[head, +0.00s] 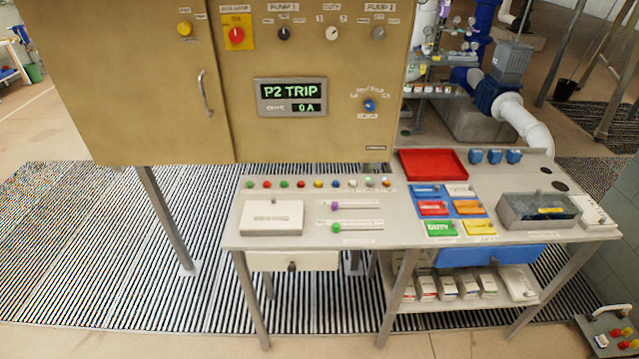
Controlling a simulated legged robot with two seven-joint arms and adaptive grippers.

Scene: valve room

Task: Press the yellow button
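A row of small round buttons runs along the back of the grey bench top. A yellow button (318,184) sits in this row, between a red button (301,184) on its left and a blue button (335,184) on its right. Neither of my grippers is in view, and nothing covers either yellow control.
The tan cabinet (130,90) with a "P2 TRIP" display (291,97) stands behind the bench (400,225). A white box (271,217), two sliders, a red tray (433,164), coloured blocks and a grey bin (538,210) occupy the bench.

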